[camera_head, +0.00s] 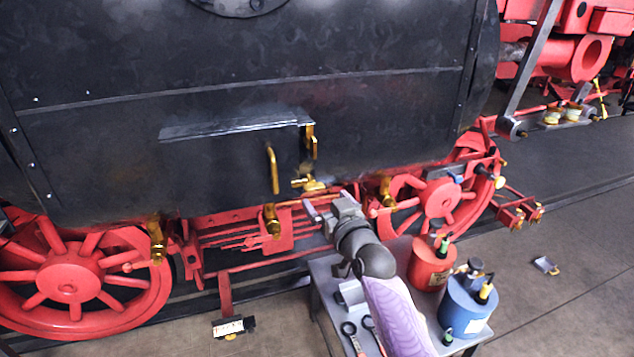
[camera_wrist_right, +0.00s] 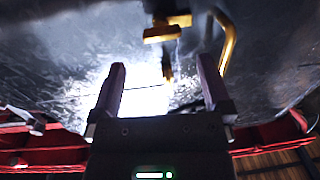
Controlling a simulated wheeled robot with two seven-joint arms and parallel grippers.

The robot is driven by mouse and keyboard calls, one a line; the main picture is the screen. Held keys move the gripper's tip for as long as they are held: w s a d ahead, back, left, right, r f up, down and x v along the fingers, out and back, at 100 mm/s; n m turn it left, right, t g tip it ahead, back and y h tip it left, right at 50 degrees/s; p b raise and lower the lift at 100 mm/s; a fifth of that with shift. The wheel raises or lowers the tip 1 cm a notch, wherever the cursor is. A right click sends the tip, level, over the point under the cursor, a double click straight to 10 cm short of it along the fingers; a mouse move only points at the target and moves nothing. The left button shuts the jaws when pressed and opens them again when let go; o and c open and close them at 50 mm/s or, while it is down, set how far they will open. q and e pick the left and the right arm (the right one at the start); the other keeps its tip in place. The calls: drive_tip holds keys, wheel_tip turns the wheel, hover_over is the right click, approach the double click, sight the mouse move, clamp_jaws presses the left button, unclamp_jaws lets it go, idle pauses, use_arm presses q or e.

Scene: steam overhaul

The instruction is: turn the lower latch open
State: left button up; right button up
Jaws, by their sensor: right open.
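The lower latch (camera_head: 308,184) is a small brass piece at the bottom right corner of a dark panel door (camera_head: 232,168); its lever points roughly sideways. The upper latch (camera_head: 310,142) is above it, upright. My right gripper (camera_head: 318,211) is just below the lower latch and apart from it. In the right wrist view my right gripper (camera_wrist_right: 160,68) is open, with nothing between its fingers. A brass piece (camera_wrist_right: 167,34), seemingly the lower latch, shows ahead of the fingertips. My left gripper is in neither view.
A brass door handle (camera_head: 272,170) is left of the latches. Red rods and wheels (camera_head: 68,280) run below the dark body. A small table (camera_head: 322,290) with a red can (camera_head: 430,266), a blue can (camera_head: 466,309) and tools stands under my right arm.

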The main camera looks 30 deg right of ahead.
sight(316, 189)
drive_tip(key=w, duration=0.5)
drive_tip(key=shift+d+f+b, duration=0.15)
drive_tip(key=shift+d+b, duration=0.1)
drive_tip(key=shift+b, duration=0.05)
drive_tip(key=shift+w+d, duration=0.1)
drive_tip(key=shift+w, duration=0.2)
drive_tip(key=c, duration=1.3)
